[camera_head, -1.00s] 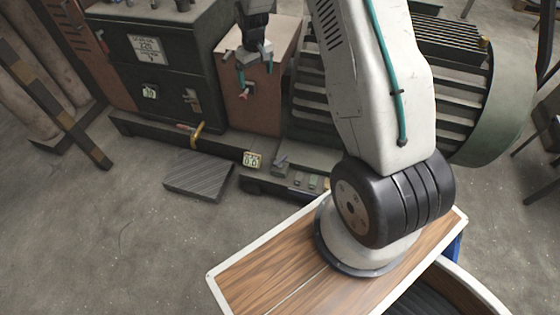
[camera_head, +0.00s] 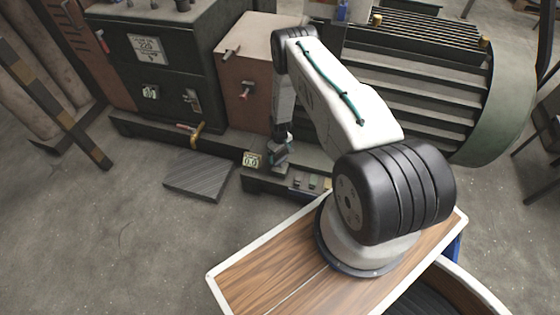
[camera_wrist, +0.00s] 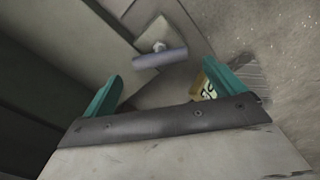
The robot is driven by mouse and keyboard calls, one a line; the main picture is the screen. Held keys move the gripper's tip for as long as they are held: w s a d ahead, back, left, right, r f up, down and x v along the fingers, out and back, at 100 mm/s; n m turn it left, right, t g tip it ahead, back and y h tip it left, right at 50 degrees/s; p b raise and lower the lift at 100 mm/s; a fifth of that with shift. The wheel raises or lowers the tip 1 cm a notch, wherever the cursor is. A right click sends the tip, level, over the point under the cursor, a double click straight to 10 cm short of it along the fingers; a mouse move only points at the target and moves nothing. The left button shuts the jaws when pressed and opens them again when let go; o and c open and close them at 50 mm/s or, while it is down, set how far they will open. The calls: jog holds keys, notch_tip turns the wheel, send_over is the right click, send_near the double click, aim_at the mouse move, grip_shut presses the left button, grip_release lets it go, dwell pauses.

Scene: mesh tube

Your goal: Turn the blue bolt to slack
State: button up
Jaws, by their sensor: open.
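In the wrist view, a blue-grey bar (camera_wrist: 160,58) with a pale stub stands out from a grey block and lies across the gap ahead of my fingers. I take it as the blue bolt. My gripper (camera_wrist: 162,74) is open, with one teal finger to each side of the bar and short of it. No contact shows. In the head view, my gripper (camera_head: 282,148) hangs over the same fitting (camera_head: 277,160) on the machine's low base. My wrist and fingers hide part of it there.
A small display (camera_head: 252,160) sits left of the fitting; it shows partly behind the right finger in the wrist view (camera_wrist: 207,90).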

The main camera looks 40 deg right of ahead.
aim_at(280, 159)
notch_tip(280, 159, down, 6)
jog(key=shift+f, duration=0.1)
dwell(0.4)
jog(key=c, duration=1)
